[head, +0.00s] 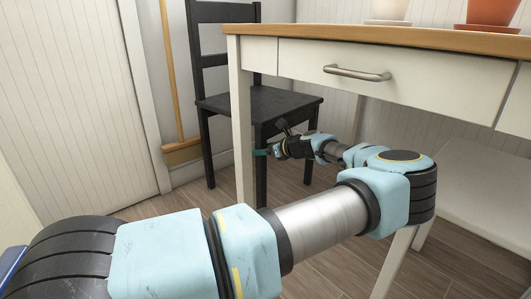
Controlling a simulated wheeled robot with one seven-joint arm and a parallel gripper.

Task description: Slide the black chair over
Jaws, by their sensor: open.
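The black chair (258,102) stands upright on the wood floor, behind and to the left of the white desk (420,72). Its backrest, seat and several legs show; the desk's front left leg crosses in front of part of it. My arm reaches from the lower left, under the desk, and bends back toward the chair. My gripper (262,152) is open at the chair's front leg, below the seat's front edge. I cannot tell whether it touches the chair, as the fingers are small and partly hidden.
The desk has a drawer with a metal handle (357,73) and carries a white pot (389,9) and a terracotta pot (491,12). The floor at the left is clear.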

